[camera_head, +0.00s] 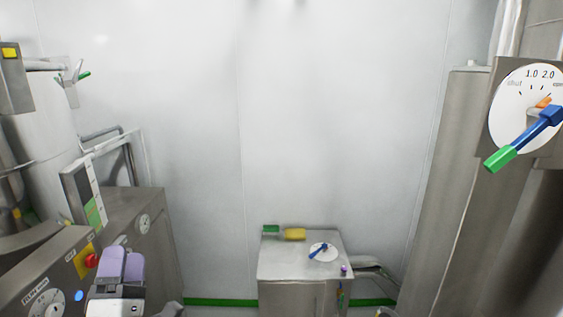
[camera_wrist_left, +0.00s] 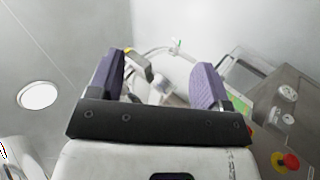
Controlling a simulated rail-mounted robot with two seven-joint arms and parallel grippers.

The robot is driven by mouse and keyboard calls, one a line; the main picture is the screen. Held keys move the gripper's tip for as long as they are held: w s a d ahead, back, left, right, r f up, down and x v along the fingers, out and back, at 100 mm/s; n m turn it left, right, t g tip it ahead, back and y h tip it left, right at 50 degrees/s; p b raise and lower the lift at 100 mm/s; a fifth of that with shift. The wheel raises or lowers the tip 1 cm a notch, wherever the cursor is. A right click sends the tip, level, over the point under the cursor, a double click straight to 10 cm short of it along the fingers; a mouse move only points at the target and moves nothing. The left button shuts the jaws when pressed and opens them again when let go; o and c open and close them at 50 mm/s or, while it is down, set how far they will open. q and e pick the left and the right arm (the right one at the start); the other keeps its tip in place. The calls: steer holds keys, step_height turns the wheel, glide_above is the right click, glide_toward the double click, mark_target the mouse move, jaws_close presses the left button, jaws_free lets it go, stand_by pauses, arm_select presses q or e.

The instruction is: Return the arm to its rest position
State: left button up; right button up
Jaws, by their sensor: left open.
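My left gripper (camera_head: 122,266) is at the lower left of the head view, in front of the grey control cabinet. In the left wrist view (camera_wrist_left: 158,82) its two purple finger pads stand well apart with nothing between them. The left gripper is open and empty. In the head view its fingers show beside the red knob on the cabinet; I cannot tell the exact gap. My right gripper does not show in either view.
The grey cabinet (camera_head: 152,262) carries dials, a red knob (camera_head: 91,260) and a blue button (camera_head: 78,295). A small metal cabinet (camera_head: 290,268) stands at centre with a blue-handled dial. A large dial (camera_head: 510,125) with a blue-green lever is at right. Open space lies between.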

arm_select(q)
steer(key=d+f+m+g+h, duration=0.4)
steer(key=d+m+g+h, duration=0.4)
steer(key=m, duration=0.6)
steer(key=s+f+m+g+y+b, duration=0.15)
steer(key=s+f+m+g, duration=0.3)
steer(key=f, duration=0.65)
steer(key=s+a+f+m+g+y+b, duration=0.15)
steer(key=s+f+g+b, duration=0.3)
steer(key=s+f, duration=1.3)
steer(key=s+f+m+g+y+b, duration=0.15)
steer(key=s+f+g+b, duration=0.35)
steer(key=s+f, duration=1.3)
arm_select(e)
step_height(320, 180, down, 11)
arm_select(q)
steer(key=w+r+p, duration=0.4)
steer(key=r+p, duration=1.2)
steer(key=p, duration=0.4)
steer(key=shift+a+r, duration=0.15)
steer(key=shift+r, duration=0.15)
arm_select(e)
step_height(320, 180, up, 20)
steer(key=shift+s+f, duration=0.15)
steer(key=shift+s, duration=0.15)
